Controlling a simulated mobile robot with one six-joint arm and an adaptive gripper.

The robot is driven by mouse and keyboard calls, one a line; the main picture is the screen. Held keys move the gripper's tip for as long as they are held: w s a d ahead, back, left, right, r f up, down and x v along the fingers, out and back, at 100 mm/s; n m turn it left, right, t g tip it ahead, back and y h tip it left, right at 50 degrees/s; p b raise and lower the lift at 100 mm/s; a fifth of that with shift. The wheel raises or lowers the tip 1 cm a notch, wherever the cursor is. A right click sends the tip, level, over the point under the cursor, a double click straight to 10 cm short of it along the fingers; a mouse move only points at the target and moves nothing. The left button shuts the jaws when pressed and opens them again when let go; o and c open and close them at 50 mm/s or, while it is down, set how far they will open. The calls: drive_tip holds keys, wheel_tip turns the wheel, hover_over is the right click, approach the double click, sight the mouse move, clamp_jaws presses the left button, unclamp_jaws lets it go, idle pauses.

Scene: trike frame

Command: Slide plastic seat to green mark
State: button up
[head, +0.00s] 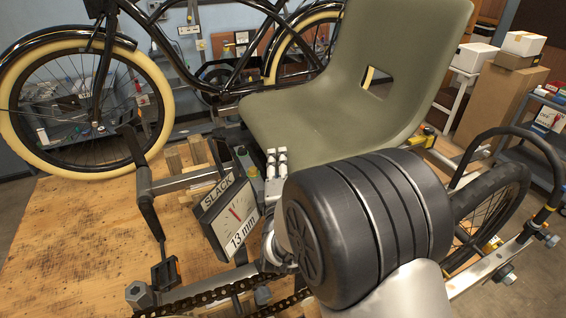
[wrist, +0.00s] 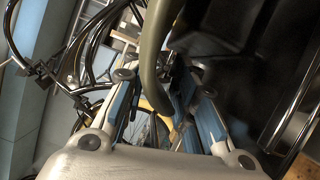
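The olive-green plastic seat (head: 310,120) stands on the trike frame in the head view, its tall back rising to the right with a slot in it. In the wrist view a curved olive edge (wrist: 151,70), apparently the seat's rim, runs down between the fingers of my gripper (wrist: 160,85). The fingers have blue inner faces and stand apart, with a gap on the left of the rim; contact on the right is unclear.
A gauge reading "SLACK 13 mm" (head: 229,214) stands before the seat. A chain (head: 215,292) runs low in front. A wheel (head: 490,205) is at the right. A bicycle (head: 95,100) is behind. The wooden bench top (head: 70,235) is clear at left. A dark panel fills the wrist view's right.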

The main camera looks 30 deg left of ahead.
drive_tip(key=shift+o, duration=1.2)
drive_tip(key=shift+s+a, duration=0.15)
drive_tip(key=shift+s, duration=0.05)
drive_tip(key=shift+o, duration=0.8)
drive_tip(key=shift+w, duration=0.15)
drive_tip(key=v, duration=1.2)
